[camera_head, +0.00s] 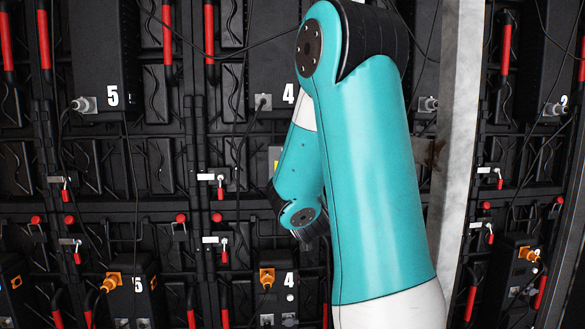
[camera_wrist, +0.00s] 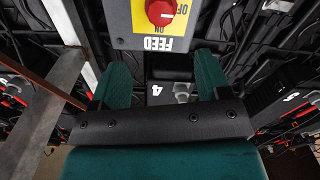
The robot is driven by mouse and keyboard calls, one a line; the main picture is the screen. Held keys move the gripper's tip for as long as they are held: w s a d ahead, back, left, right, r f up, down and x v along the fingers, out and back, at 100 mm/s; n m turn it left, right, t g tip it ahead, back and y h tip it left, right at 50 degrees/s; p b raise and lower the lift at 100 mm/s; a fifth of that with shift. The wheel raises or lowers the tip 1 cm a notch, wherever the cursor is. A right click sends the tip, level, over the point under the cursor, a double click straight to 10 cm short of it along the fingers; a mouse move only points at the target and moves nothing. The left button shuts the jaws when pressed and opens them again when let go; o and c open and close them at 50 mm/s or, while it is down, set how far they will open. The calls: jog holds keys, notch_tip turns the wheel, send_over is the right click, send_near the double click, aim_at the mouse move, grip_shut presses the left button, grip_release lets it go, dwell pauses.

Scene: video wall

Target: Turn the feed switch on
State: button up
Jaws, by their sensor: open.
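The feed switch is a red round knob (camera_wrist: 160,12) on a yellow plate on a grey box (camera_wrist: 122,25), at the top of the wrist view and partly cut off. Its FEED, ON and OFF lettering appears upside down. OFF is beside the knob and ON is near its lettered edge; I cannot tell which one the knob points to. My gripper (camera_wrist: 160,68) is open and empty, its two green fingers apart, with the knob beyond the fingertips and not touched. In the head view my arm covers most of this area; a small yellow patch (camera_head: 275,157) shows beside it.
Black panel backs with cables and red handles fill the wall. A grey metal post (camera_head: 455,150) stands right of my arm, and a beam (camera_wrist: 45,110) shows at left in the wrist view. Orange plugs (camera_head: 267,278) and numbered boxes (camera_head: 105,50) surround the area.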

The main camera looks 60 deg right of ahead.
jog(key=p+x, duration=0.8)
jog(key=x, duration=0.4)
jog(key=shift+w+d, duration=0.25)
jog(key=shift+w, duration=0.1)
jog(key=shift+f, duration=0.1)
jog(key=shift+c, duration=0.3)
jog(key=c, duration=0.9)
